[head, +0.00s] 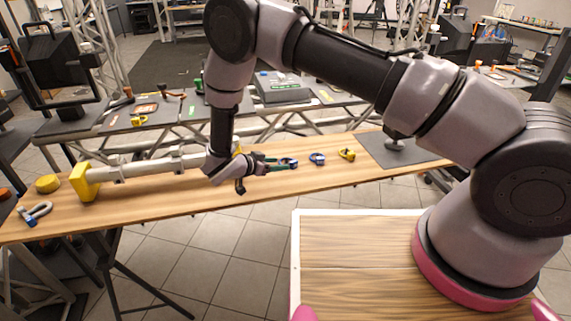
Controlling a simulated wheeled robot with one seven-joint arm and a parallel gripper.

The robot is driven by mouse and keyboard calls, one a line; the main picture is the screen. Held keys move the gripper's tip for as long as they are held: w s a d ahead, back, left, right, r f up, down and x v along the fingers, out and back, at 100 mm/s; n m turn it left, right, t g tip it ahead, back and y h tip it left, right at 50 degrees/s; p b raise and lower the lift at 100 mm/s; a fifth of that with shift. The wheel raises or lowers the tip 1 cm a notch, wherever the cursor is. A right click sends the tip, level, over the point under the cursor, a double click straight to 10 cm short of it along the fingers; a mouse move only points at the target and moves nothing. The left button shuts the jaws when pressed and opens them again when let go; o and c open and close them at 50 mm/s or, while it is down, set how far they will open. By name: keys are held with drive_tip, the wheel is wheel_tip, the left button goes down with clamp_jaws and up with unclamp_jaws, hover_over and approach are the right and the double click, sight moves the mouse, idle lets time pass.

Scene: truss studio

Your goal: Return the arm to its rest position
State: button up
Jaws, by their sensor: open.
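My arm rises from its base at the right, arches over the top of the head view and comes down to the wooden bench (170,207). My gripper (272,163) is open and points right, low over the bench. Its fingers are small in the picture and partly overlap a blue clamp-like item (289,163). I cannot tell whether they touch it.
A pale tube rests in a yellow block (83,182) at the bench's left, beside a yellow roll (47,183) and a shackle (37,212). A blue clamp (317,158), a yellow clamp (346,154) and a grey mat (376,150) lie rightward. Dark tables stand behind.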

drive_tip(key=v, duration=0.4)
drive_tip(key=shift+s+r, duration=0.15)
drive_tip(key=shift+r, duration=0.05)
drive_tip(key=d+r+g+y, duration=0.1)
drive_tip(key=d+r+g, duration=0.2)
drive_tip(key=d+r, duration=0.45)
drive_tip(key=d+r+g+y, duration=0.15)
drive_tip(key=d+r, duration=0.35)
drive_tip(key=r, duration=0.6)
drive_tip(key=d+r+g+y, duration=0.1)
drive_tip(key=d+r+g, duration=0.2)
drive_tip(key=d+r, duration=0.55)
drive_tip(key=s+d+r+n+t+y, duration=0.2)
drive_tip(key=s+d+r, duration=0.3)
drive_tip(key=s+r, duration=0.4)
drive_tip(key=s+d+r+n+t+y, duration=0.2)
drive_tip(key=s+d+r+y, duration=0.3)
drive_tip(key=s+r, duration=0.3)
wheel_tip(320, 180, up, 2)
drive_tip(key=shift+s+d+r+n+t, duration=0.15)
drive_tip(key=shift+s+d+n+t, duration=0.2)
drive_tip(key=shift+d+t, duration=0.35)
